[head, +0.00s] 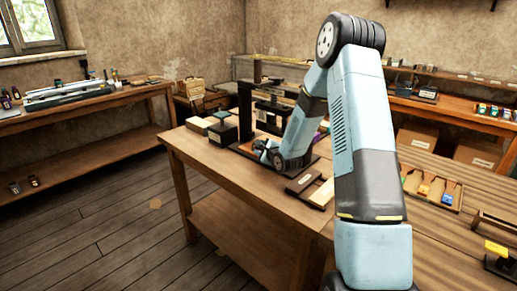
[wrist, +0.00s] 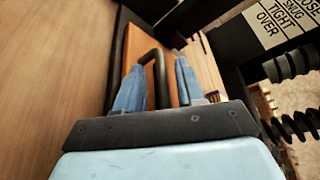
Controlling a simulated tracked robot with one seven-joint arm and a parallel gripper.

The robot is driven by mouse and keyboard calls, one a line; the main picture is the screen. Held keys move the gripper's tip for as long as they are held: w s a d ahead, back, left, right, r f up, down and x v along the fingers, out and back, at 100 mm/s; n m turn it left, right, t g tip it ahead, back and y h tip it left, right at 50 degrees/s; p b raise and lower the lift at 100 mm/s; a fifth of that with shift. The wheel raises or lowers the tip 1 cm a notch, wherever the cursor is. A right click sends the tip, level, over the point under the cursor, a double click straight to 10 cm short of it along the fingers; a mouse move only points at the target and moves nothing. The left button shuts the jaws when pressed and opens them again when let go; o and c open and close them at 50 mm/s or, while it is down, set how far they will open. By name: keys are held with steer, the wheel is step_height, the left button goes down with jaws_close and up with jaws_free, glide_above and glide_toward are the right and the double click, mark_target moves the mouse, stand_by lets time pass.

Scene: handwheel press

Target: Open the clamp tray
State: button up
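In the wrist view an orange-brown panel with a dark rim, apparently the clamp tray (wrist: 133,59), lies ahead of my gripper (wrist: 161,66). A black loop handle (wrist: 160,72) stands out from it. My two blue fingers are apart, one on each side of the handle bar, with a visible gap at least on the left. I cannot tell whether the right finger touches it. In the head view my gripper (head: 265,151) is low at the front of the black press (head: 246,112) on the wooden bench. My arm hides part of the press and the tray there.
A label plate (wrist: 284,24) with words including SNUG, TIGHT and OVER and a black ribbed part (wrist: 292,66) are close on the right in the wrist view. Small boxes (head: 221,132) stand left of the press. A dark and pale block (head: 311,187) lies in front.

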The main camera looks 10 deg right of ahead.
steer(key=shift+w+a+f, duration=0.1)
steer(key=shift+w, duration=0.3)
jaws_close()
stand_by(0.4)
